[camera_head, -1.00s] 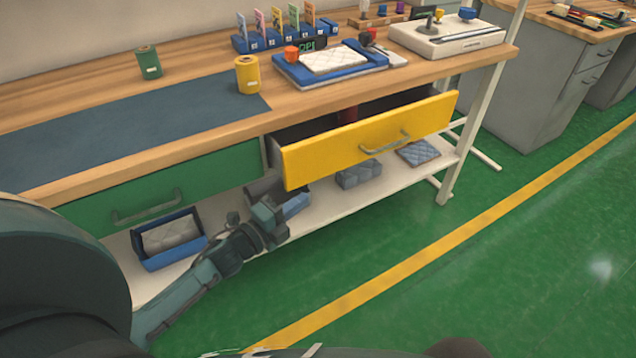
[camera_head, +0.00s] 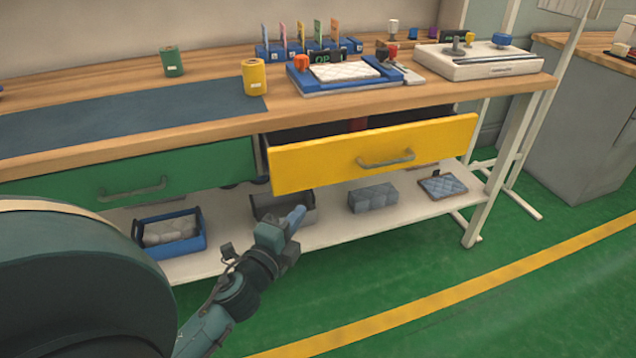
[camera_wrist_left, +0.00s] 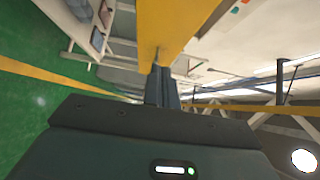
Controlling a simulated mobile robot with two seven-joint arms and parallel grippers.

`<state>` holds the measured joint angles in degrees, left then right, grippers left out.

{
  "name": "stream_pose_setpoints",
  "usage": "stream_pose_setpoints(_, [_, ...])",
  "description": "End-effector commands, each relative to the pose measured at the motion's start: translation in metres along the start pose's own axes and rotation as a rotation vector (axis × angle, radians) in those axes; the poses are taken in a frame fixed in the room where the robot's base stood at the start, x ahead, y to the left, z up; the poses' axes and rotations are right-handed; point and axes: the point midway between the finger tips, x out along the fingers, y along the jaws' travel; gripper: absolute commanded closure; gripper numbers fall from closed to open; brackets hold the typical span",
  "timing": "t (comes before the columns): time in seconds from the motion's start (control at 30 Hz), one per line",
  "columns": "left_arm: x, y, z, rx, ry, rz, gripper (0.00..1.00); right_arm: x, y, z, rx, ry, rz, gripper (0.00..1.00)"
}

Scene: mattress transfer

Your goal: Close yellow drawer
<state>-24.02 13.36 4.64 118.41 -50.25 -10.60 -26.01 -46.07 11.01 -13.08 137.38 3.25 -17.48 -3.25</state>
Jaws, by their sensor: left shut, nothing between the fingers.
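The yellow drawer (camera_head: 325,162) stands pulled out below the workbench top, with a grey bar handle (camera_head: 386,159) on its front. A dark red item shows partly inside it; the rest of its inside is shaded. My left gripper (camera_head: 297,217) is shut and empty, in front of and below the drawer's lower left part in the head view. In the left wrist view, the shut fingers (camera_wrist_left: 161,86) point toward the yellow drawer front (camera_wrist_left: 168,28). Whether they touch it I cannot tell. My right gripper is not in view.
The green drawer (camera_head: 140,172) to the left is shut. The lower shelf (camera_head: 330,222) holds a blue bin (camera_head: 170,235), a grey bin and padded blocks. A white bench leg (camera_head: 492,175) stands at the right. The green floor ahead is free.

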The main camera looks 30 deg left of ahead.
Motion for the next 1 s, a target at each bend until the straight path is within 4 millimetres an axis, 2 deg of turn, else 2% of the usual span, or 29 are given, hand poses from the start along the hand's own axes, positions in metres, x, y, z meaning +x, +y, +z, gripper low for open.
stream_pose_setpoints(0.5, [0.099,-0.001,0.002,0.003,0.001,-0.001,1.00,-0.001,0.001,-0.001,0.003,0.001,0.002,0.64])
stream_pose_setpoints(0.7, [0.117,0.000,0.021,0.002,0.003,0.000,1.00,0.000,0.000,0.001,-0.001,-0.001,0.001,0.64])
stream_pose_setpoints(1.0, [0.122,0.000,0.028,-0.001,0.003,0.001,1.00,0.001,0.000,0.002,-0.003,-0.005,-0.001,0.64])
